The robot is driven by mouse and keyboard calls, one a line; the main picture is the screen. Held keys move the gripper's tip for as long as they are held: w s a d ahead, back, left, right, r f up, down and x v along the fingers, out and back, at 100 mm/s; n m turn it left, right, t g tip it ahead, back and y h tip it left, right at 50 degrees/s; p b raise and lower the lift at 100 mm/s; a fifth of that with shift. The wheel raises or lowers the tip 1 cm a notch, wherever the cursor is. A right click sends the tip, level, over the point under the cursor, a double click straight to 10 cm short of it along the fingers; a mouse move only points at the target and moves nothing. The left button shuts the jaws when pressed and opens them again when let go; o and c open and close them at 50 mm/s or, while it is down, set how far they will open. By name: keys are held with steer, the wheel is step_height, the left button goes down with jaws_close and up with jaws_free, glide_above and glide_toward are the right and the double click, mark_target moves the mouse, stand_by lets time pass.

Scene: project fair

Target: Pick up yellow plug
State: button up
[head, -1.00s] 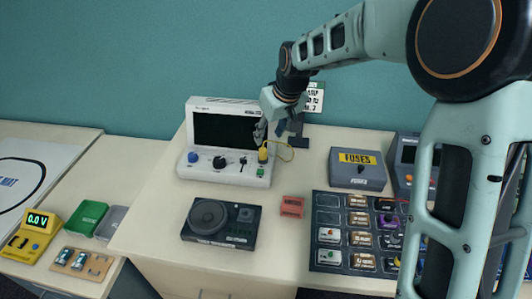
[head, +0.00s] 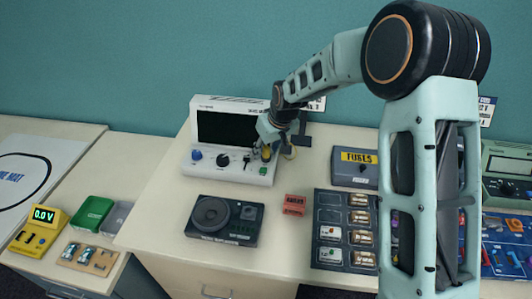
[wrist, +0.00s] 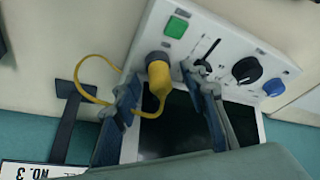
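The yellow plug (wrist: 158,78) sits in the front panel of a white device (head: 222,173) with a dark screen. A yellow cord (wrist: 92,97) loops away from the plug. In the wrist view my gripper (wrist: 161,76) is open, with one finger on each side of the plug. A gap shows between the plug and the finger towards the knobs; whether the other finger touches it I cannot tell. In the head view my gripper (head: 258,151) is at the device's right front and partly hides the plug (head: 266,154).
The device panel has a green button (wrist: 176,27), a black lever (wrist: 210,50), a black knob (wrist: 246,70) and a blue knob (wrist: 274,87) close to my gripper. A dark turntable-like box (head: 225,219), a red block (head: 294,204) and a grey fuses box (head: 354,170) stand nearby.

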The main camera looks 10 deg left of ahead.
steer(key=shift+c, duration=0.2)
jaws_close()
steer(key=shift+r, duration=0.1)
